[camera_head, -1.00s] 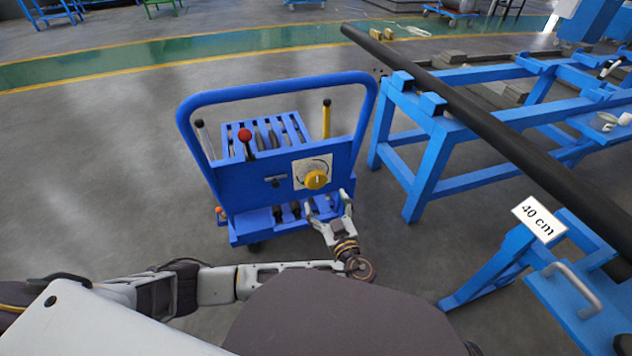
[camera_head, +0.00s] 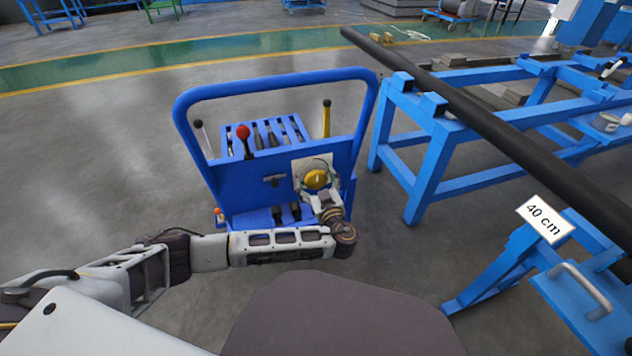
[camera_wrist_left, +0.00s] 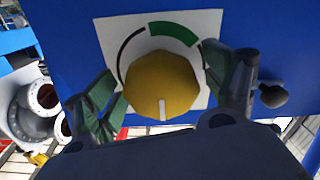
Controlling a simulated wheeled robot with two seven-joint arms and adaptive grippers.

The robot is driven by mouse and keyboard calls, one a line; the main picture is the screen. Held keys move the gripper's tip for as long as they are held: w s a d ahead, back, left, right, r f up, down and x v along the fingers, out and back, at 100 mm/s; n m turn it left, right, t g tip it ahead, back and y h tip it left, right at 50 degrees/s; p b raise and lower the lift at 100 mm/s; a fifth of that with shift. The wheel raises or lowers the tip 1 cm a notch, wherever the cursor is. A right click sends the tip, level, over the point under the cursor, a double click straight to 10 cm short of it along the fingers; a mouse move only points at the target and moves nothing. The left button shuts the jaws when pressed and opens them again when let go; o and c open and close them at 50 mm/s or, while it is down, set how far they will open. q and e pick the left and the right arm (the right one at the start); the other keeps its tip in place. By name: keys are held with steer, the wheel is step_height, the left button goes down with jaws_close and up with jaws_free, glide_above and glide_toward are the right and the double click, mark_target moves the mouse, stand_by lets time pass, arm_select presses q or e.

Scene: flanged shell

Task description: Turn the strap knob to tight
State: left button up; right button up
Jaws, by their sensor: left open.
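The yellow strap knob (camera_head: 315,180) sits on a white dial plate on the front of the blue cart (camera_head: 237,183). In the left wrist view the knob (camera_wrist_left: 161,85) shows a white pointer mark aimed downward. Its dial plate (camera_wrist_left: 195,22) has a thin black arc at upper left and a thick green arc at upper right. My left gripper (camera_head: 318,188) is in front of the knob. In the left wrist view its open fingers (camera_wrist_left: 165,92) stand on both sides of the knob, with a gap visible at each side. My right gripper is not in view.
A red-balled lever (camera_head: 243,132) and a yellow-handled lever (camera_head: 326,118) rise from the cart. A small black handle (camera_head: 274,180) is left of the dial. A blue stand with a long black pipe (camera_head: 500,140) is at right. Open floor lies left.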

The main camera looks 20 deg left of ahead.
arm_select(q)
steer(key=shift+w+a, duration=0.1)
steer(key=c, duration=1)
